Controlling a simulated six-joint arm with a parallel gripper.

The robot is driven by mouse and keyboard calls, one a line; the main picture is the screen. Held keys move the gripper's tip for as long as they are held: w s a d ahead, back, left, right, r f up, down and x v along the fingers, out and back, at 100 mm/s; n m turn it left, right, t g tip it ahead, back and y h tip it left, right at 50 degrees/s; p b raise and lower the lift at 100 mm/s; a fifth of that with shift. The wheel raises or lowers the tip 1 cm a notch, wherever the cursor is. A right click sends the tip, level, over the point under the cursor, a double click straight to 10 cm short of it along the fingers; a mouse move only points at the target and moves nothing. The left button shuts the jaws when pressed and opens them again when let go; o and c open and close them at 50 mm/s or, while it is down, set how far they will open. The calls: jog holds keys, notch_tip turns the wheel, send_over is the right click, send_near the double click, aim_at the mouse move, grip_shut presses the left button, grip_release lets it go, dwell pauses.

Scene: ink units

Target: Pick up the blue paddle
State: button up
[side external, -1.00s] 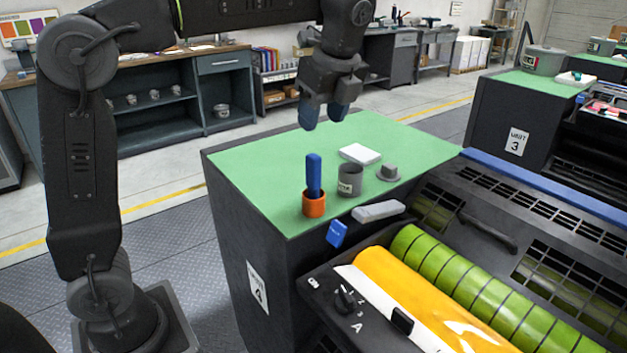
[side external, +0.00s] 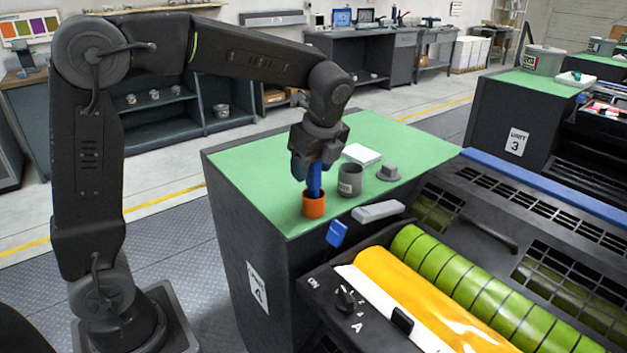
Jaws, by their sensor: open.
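The blue paddle (side external: 314,184) stands upright in an orange cup (side external: 314,205) near the front edge of the green-topped cabinet. Its upper part is hidden by my gripper. My gripper (side external: 308,172) points down over the cup, with its dark blue fingertips around or right beside the paddle's upper part. The jaws are open. I cannot tell whether a finger touches the paddle.
A grey cup (side external: 350,180) stands just right of the orange cup. A white block (side external: 361,154) and a small grey lidded piece (side external: 388,173) lie behind on the green top (side external: 250,170).

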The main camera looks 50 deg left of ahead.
grip_shut()
dwell(0.5)
jog(key=shift+r, duration=0.45)
notch_tip(320, 180, up, 4)
jog(key=shift+a+f, duration=0.15)
jog(key=shift+f, duration=0.05)
jog(key=s+a+r, duration=0.6)
jog(key=a, duration=0.3)
jog(key=shift+a+r, duration=0.25)
jog(key=shift+a, duration=0.1)
